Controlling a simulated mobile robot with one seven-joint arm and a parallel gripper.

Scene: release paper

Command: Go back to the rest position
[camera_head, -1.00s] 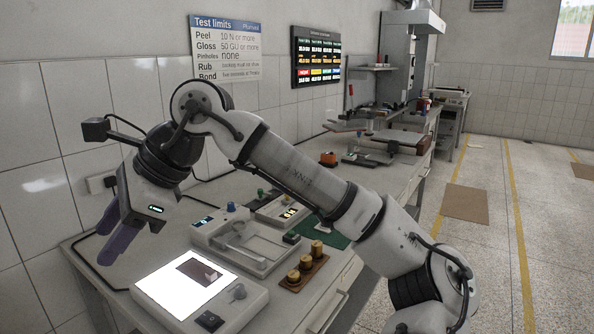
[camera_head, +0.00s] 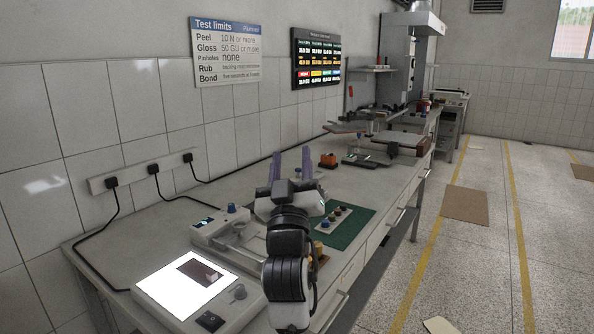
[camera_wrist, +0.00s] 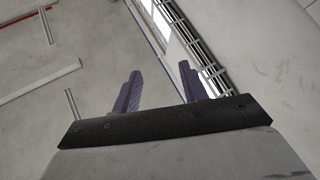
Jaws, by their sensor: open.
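My gripper (camera_head: 290,163) is above the bench in the head view, its two purple fingers apart and pointing up and away. Nothing is between the fingers. In the wrist view my gripper (camera_wrist: 161,88) also shows open and empty, with a pale surface, bars and a bright window-like panel beyond it. My arm is folded upright in front of the bench and hides part of the instruments behind it.
A lit white panel (camera_head: 165,290) with a dark sample (camera_head: 201,272) sits at the bench's near left. A green mat (camera_head: 350,232) with small knobs lies right of my gripper. An orange item (camera_head: 328,160) stands farther back. The floor (camera_head: 480,270) at right is mostly clear.

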